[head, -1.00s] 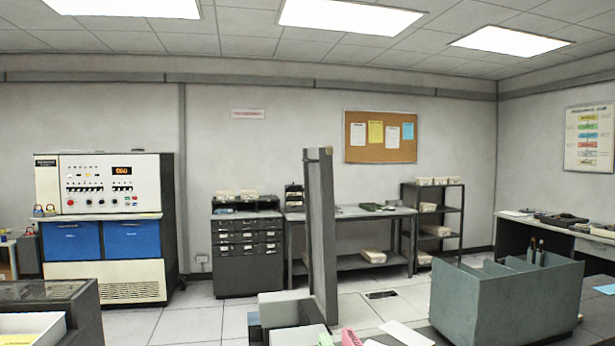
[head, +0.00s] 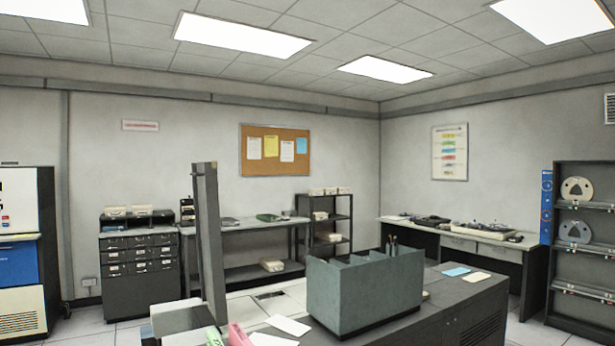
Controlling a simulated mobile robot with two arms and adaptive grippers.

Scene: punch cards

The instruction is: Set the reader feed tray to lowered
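No part is plainly marked as the reader feed tray. A tall grey upright panel (head: 208,240) stands at the lower left of centre in the head view, close to me and nearly vertical. It may be the tray, but I cannot tell for sure. A pale grey boxy part (head: 177,317) sits low beside its foot, cut by the bottom edge. Neither of my grippers is in view.
A grey-green divided bin (head: 365,297) stands on a dark cabinet (head: 455,318) in front, with loose cards (head: 288,325) left of it. A drawer cabinet (head: 139,262), workbench (head: 245,225), shelf rack (head: 325,228) and tape rack (head: 580,250) stand behind. Pale floor shows between.

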